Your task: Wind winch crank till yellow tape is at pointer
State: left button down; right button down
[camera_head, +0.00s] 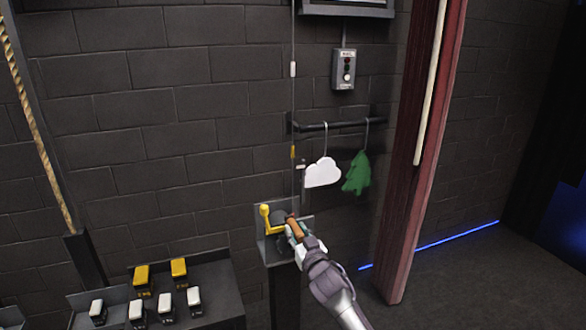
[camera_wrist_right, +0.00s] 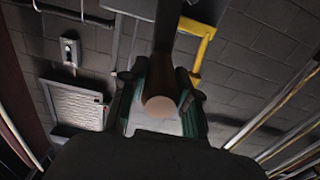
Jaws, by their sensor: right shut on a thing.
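The winch (camera_head: 272,248) sits on a post against the dark brick wall. A yellow lever (camera_head: 265,212) stands on its left side and also shows in the wrist view (camera_wrist_right: 203,45). My right gripper (camera_head: 296,238) is shut on the brown crank handle (camera_head: 294,227); in the wrist view the round handle end (camera_wrist_right: 160,107) lies between the two fingers. A thin cable (camera_head: 292,110) runs up from the winch. Yellow tape (camera_head: 292,152) is on the cable, slightly above a small pale piece (camera_head: 301,167) that may be the pointer. My left gripper is not in view.
A white cloud (camera_head: 322,173) and a green tree (camera_head: 356,174) hang from a rail right of the cable. A white marker (camera_head: 293,69) is higher on the cable. A control box (camera_head: 343,70) is on the wall. Weights (camera_head: 165,303) stand on a rack at lower left.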

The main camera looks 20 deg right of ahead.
jog(key=d, duration=0.2)
jog(key=d+f, duration=0.1)
jog(key=d, duration=0.2)
jog(key=shift+d+f, duration=0.2)
jog(key=shift+d, duration=0.15)
jog(key=d+f+b, duration=0.2)
jog(key=d+f, duration=0.1)
jog(key=d, duration=0.1)
jog(key=shift+d+f, duration=0.15)
jog(key=shift+f, duration=0.25)
